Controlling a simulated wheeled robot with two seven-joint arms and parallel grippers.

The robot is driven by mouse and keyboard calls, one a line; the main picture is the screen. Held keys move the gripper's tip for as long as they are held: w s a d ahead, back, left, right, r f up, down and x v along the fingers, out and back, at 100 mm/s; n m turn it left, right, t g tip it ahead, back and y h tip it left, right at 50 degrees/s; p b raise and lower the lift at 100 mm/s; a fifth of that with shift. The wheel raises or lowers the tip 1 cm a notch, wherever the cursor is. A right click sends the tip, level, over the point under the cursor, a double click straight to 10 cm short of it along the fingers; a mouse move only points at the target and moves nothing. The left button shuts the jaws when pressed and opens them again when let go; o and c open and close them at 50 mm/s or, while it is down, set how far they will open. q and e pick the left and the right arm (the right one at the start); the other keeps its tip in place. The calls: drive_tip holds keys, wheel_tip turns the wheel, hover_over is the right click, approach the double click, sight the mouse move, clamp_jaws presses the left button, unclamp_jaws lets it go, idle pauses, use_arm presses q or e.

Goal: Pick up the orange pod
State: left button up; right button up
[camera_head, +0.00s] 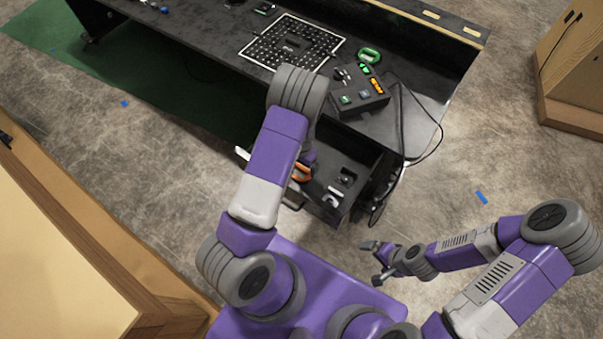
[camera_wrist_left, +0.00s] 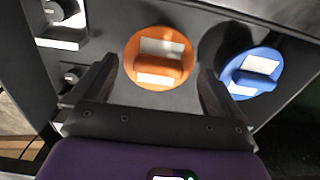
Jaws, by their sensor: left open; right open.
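The orange pod (camera_wrist_left: 158,57) is a round orange piece with a raised bar and white patches, seen in the left wrist view on a dark surface. In the head view, part of the orange pod (camera_head: 301,172) shows beside my left arm. My left gripper (camera_wrist_left: 155,80) is open, its two dark fingers on either side of the pod's lower part; I cannot tell whether they touch it. In the head view my left arm hides most of that gripper. My right gripper (camera_head: 376,262) is open and empty, low at the right, away from the pod.
A blue pod (camera_wrist_left: 251,73) sits right of the orange one, close to my left gripper's right finger. A console box (camera_head: 358,92) with lit green and orange buttons stands on the black table (camera_head: 205,30). Black cables (camera_head: 437,140) hang at the table's right end.

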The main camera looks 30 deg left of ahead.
sight(301, 168)
use_arm(q)
wheel_tip(301, 168, down, 5)
drive_tip(key=shift+r+b, duration=0.1)
drive_tip(key=shift+b, duration=0.5)
drive_tip(key=shift+r, duration=0.1)
drive_tip(key=c, duration=0.6)
